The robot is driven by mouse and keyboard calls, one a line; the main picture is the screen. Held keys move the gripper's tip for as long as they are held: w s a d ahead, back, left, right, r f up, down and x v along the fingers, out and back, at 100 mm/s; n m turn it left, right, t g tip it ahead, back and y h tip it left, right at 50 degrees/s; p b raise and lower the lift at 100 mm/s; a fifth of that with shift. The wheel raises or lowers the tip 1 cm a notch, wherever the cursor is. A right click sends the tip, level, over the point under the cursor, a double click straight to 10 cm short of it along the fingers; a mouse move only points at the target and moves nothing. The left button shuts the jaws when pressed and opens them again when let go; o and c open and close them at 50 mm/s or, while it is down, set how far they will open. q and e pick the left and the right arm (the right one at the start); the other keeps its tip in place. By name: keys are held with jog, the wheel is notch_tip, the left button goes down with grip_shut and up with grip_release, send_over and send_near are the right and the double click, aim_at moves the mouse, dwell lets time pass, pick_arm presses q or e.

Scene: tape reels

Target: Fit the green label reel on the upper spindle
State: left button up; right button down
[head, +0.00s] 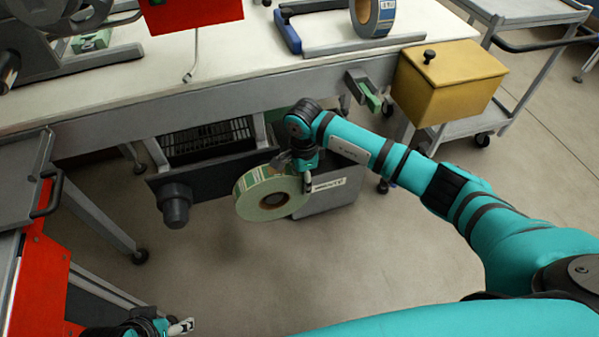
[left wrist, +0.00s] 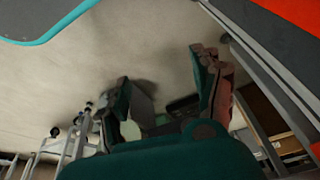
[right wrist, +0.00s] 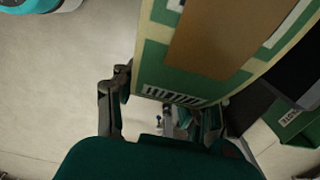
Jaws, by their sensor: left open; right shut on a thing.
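The green label reel (head: 254,206) has pale green faces, a printed rim and a brown core with a dark hole. My right gripper (head: 304,178) is shut on its right edge and holds it tilted above the floor, in front of the table. In the right wrist view the reel (right wrist: 165,70) fills the upper middle, between and beyond the fingers (right wrist: 160,105). My left gripper (head: 178,328) is at the bottom edge, apart from the reel; in the left wrist view its fingers (left wrist: 160,85) are spread and empty. I cannot make out the upper spindle clearly.
The white table (head: 290,62) holds machinery, a red box (head: 190,12) and a blue-printed reel (head: 375,18). A yellow lidded box (head: 440,88) is at its right end. A dark motor (head: 176,203) and grey bin (head: 325,198) are near the held reel. The floor in front is clear.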

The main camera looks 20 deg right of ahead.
jog(key=shift+s+r, duration=0.3)
jog(key=shift+s, duration=0.1)
pick_arm(q)
notch_tip(320, 180, down, 12)
jog(key=w+g+p, duration=0.1)
jog(key=p, duration=0.3)
jog(key=shift+d+r, duration=0.15)
jog(key=shift+r, duration=0.1)
pick_arm(e)
jog(key=shift+s+f, duration=0.15)
jog(key=shift+s, duration=2.65)
